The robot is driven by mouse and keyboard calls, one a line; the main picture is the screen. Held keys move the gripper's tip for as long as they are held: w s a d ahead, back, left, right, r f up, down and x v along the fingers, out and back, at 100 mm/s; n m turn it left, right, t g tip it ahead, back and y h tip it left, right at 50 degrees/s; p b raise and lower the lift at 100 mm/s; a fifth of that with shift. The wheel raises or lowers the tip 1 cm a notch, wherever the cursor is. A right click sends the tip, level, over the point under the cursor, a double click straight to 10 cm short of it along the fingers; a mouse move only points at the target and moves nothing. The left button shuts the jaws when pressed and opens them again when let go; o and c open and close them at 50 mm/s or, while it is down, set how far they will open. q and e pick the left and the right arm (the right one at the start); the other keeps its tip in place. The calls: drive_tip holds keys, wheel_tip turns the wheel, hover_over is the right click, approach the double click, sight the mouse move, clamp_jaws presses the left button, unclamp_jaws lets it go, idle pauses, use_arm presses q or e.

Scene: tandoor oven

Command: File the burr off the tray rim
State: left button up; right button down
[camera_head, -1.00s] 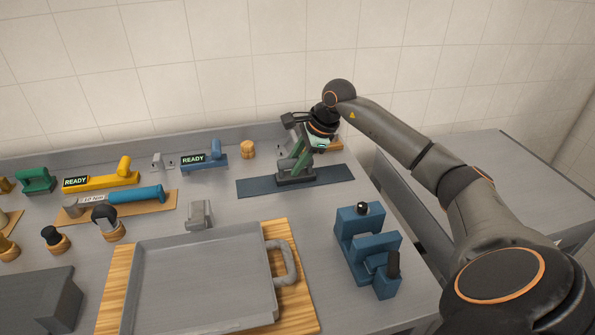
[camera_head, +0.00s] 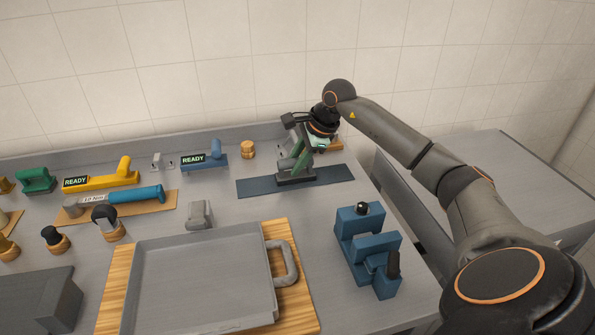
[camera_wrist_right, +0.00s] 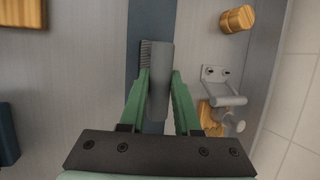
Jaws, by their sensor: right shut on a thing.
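The grey metal tray (camera_head: 205,272) lies on a striped wooden board (camera_head: 302,303) at the front of the bench, its curved handle (camera_head: 291,262) to the right. No burr can be made out on its rim at this size. A file with a grey block handle (camera_wrist_right: 159,78) and a ridged dark edge sits on the dark blue mat (camera_head: 335,178) behind the tray. My right gripper (camera_head: 297,165) reaches down over the mat. In the right wrist view its green fingers (camera_wrist_right: 159,95) are shut on the file's handle. My left gripper is out of view.
A blue clamp-like fixture (camera_head: 368,245) stands right of the tray. A small grey block (camera_head: 199,214) is behind the tray. A blue-handled tool (camera_head: 135,195), yellow (camera_head: 100,178) and blue (camera_head: 205,158) READY units stand at the left and back.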

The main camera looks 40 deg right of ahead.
sight(297, 159)
drive_tip(key=shift+r+p, duration=1.7)
drive_tip(key=shift+r, duration=0.45)
drive_tip(key=shift+f, duration=0.1)
